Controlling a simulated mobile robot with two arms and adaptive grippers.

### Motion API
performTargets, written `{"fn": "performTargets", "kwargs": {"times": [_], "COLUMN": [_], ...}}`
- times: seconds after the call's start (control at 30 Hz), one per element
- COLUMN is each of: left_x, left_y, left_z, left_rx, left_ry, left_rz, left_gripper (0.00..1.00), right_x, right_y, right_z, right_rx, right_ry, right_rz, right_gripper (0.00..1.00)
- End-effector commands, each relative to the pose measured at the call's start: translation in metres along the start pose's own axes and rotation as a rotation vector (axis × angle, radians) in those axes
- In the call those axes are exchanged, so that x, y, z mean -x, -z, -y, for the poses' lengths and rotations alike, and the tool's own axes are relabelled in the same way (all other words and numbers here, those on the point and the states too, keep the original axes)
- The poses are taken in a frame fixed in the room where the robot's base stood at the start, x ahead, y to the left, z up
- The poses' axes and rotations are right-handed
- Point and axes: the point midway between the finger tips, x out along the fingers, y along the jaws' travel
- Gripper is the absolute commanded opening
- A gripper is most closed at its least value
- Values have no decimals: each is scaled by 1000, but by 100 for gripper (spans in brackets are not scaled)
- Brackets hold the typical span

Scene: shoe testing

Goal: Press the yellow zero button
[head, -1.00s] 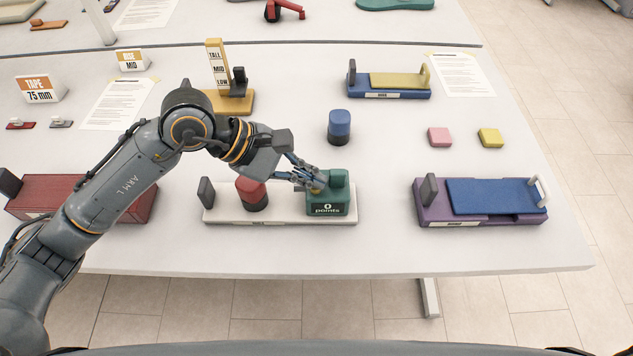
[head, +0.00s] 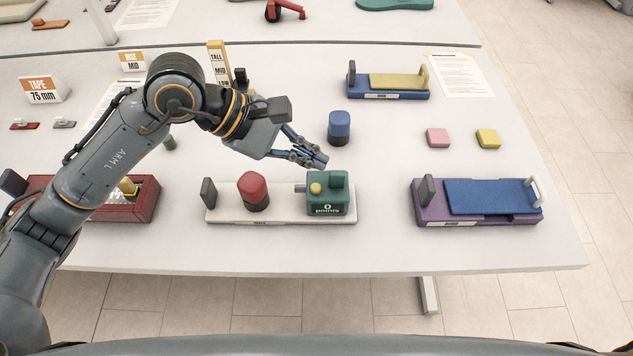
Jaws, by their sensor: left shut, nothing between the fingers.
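The yellow button (head: 316,188) is a small round knob on top of a dark green box (head: 327,208), whose front label reads "0 points". The box sits at the right end of a white base plate (head: 280,216) near the table's front edge. My left gripper (head: 322,161) is shut and empty. It appears above and behind the button, apart from it, and the button is fully visible. My right gripper is not in view.
On the same base stand a red-topped black cylinder (head: 253,190) and a dark upright pad (head: 209,193). A blue cylinder (head: 339,127) stands behind. A purple device with a blue pad (head: 494,196) is at the right. A red box (head: 146,202) lies left, partly behind my arm.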

Motion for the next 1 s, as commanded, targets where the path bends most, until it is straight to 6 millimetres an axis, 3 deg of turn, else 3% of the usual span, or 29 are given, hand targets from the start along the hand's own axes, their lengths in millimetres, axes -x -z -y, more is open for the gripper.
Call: {"fn": "performTargets", "kwargs": {"times": [0.27, 0.63, 0.8, 1.0], "left_x": [0, 35, 49, 52], "left_y": [-5, -20, -24, -25], "left_z": [-20, -54, -60, -61], "left_rx": [183, 596, 681, 700], "left_ry": [153, 417, 437, 438], "left_rz": [-74, -494, -618, -642], "left_gripper": [0, 0, 0, 0], "right_x": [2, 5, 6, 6], "right_y": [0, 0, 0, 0], "right_z": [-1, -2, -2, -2], "right_rx": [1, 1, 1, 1], "right_ry": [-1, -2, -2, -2], "right_rz": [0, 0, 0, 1], "right_gripper": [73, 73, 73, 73]}}
